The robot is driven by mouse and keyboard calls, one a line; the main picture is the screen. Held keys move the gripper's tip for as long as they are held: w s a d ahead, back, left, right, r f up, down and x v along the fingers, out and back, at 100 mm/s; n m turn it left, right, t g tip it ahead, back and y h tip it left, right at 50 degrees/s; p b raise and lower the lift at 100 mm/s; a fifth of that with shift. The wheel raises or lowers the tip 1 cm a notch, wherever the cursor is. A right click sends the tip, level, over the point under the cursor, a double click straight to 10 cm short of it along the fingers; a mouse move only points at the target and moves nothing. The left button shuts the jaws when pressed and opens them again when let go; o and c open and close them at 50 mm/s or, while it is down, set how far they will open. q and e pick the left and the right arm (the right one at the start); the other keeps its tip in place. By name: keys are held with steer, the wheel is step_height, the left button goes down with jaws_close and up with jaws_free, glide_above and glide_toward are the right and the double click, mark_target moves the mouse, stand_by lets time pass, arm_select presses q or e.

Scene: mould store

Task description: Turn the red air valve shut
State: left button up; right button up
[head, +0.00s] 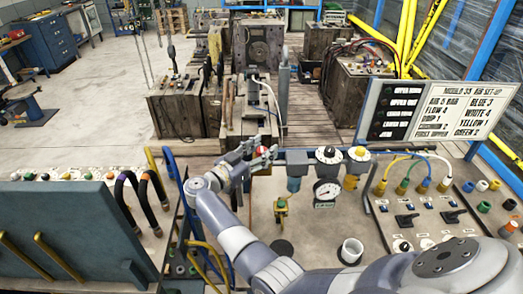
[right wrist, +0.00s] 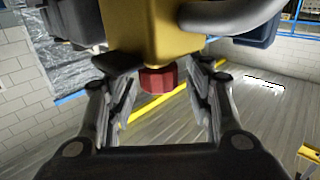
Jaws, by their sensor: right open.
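The red air valve (right wrist: 158,79) shows in the right wrist view as a ribbed red knob under a yellow body (right wrist: 150,30). My right gripper (right wrist: 162,86) is open, with one finger on each side of the knob. Gaps show between the fingers and the knob, so it is not gripped. In the head view my right gripper (head: 263,156) reaches the pipe rail at the back of the bench, and a small red patch of the valve (head: 262,149) shows at its fingers. The rest of the valve is hidden there. My left gripper is not in view.
Right of the valve are a black-and-white dial (head: 327,153), a yellow knob (head: 359,153) and a pressure gauge (head: 326,190). A set-up board (head: 437,108) stands above a hose panel at right. A white cup (head: 350,251) stands on the bench. A dark panel (head: 75,230) fills the left.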

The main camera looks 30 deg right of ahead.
mark_target(261, 149)
step_height(261, 149, up, 10)
steer(key=shift+f, duration=0.1)
stand_by(0.4)
